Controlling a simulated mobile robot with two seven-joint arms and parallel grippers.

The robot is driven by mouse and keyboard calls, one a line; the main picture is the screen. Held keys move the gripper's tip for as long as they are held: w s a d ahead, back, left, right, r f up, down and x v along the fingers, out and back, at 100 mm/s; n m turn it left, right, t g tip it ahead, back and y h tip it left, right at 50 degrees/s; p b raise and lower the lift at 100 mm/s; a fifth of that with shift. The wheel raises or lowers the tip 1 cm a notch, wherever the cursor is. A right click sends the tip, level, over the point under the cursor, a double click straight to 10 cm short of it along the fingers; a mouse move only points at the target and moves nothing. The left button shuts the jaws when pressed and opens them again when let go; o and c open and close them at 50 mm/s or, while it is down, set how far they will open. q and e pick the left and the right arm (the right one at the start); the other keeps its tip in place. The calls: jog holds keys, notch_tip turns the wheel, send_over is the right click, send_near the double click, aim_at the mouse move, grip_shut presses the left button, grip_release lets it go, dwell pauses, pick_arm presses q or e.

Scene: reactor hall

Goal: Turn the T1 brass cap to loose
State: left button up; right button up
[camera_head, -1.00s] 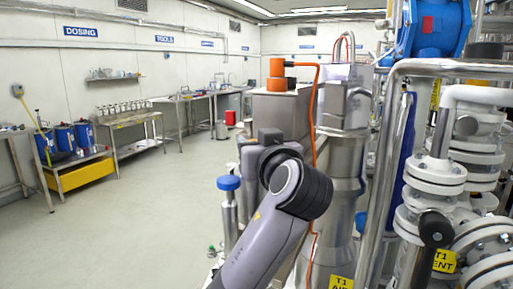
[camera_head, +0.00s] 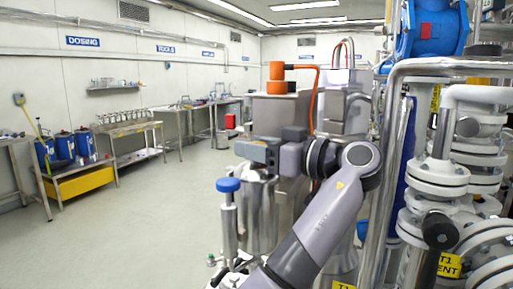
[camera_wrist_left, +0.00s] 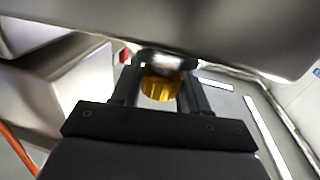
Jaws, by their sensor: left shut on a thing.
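In the left wrist view a ribbed brass cap (camera_wrist_left: 160,86) sits between the two dark fingers of my left gripper (camera_wrist_left: 161,76). The fingers are shut on its sides. A rounded metal part shows just beyond the cap, under a large grey metal surface. My right gripper is in neither view.
A blue-topped valve post (camera_head: 229,186) stands just below my left gripper. Steel pipes and white flanges (camera_head: 437,176) crowd the right side, with a yellow T1 tag (camera_head: 449,265). An orange hose (camera_head: 314,101) runs behind my wrist. The floor at left is clear.

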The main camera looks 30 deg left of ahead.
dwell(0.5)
pick_arm(q)
jog(key=o, duration=1)
jog(key=shift+a, duration=0.1)
jog(key=shift+c, duration=0.2)
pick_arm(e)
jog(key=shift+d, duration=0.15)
